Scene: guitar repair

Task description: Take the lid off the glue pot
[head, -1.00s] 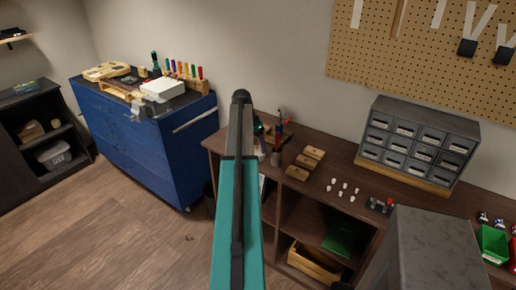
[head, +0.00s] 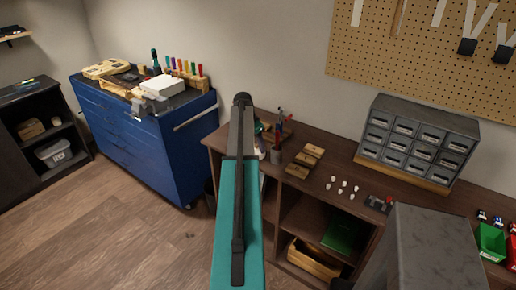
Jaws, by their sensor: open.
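I cannot make out a glue pot or its lid for certain. A small green and white item (head: 261,130) stands on the brown bench, partly hidden behind my teal and dark arm; I cannot tell what it is. My arm rises through the middle of the view to a dark rounded joint. My gripper does not show.
A blue tool cabinet (head: 130,145) with a cluttered top stands left. Wooden floor (head: 130,230) is open front left.

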